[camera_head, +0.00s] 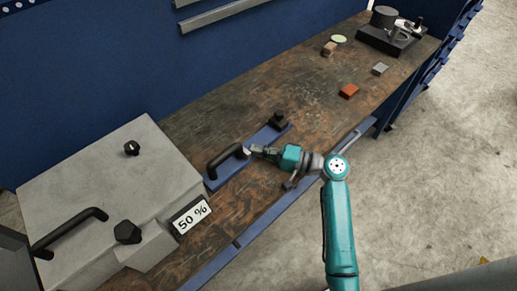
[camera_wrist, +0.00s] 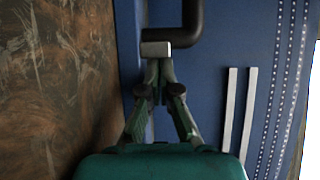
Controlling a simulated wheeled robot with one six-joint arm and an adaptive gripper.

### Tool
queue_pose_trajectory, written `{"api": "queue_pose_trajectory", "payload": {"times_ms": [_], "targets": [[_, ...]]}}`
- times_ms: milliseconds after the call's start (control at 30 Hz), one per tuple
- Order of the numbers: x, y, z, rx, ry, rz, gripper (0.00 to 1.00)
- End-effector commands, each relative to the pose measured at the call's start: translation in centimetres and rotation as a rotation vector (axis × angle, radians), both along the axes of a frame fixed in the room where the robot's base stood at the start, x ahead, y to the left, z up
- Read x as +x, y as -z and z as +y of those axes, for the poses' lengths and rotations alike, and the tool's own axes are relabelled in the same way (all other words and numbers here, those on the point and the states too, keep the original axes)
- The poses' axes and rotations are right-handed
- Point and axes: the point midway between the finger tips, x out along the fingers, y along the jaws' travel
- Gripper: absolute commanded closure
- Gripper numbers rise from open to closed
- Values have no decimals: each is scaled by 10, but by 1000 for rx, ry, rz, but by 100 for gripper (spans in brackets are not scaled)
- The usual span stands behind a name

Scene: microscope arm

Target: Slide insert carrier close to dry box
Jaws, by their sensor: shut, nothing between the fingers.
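The dry box (camera_head: 110,185) is the large grey box at the left in the head view, with a "50 %" display on its front. A long blue strip (camera_head: 261,140) lies on the bench just right of it, with a black handle (camera_head: 222,161) at its near end and a black knob (camera_head: 278,120) at its far end; I take this for the insert carrier. My gripper (camera_head: 252,150) is shut and empty beside the handle. In the wrist view its fingertips (camera_wrist: 156,66) meet just below a pale grey block by the handle (camera_wrist: 186,28); contact is unclear.
The wooden bench (camera_head: 240,105) has free room behind the strip. A red block (camera_head: 348,91), a grey block (camera_head: 380,69) and a brown block (camera_head: 329,49) lie further right. A dark device (camera_head: 391,38) stands at the far end. A blue wall (camera_head: 130,60) rises behind.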

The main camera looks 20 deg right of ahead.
Motion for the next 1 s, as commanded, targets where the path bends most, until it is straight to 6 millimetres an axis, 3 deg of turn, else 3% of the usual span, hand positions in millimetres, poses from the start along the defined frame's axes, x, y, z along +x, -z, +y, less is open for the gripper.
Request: {"api": "queue_pose_trajectory", "payload": {"times_ms": [167,567,1000], "targets": [[-10,0,14,0,-3,1,100],[-12,0,12,1,-4,1,100],[-56,0,-41,1,5,1,100]]}}
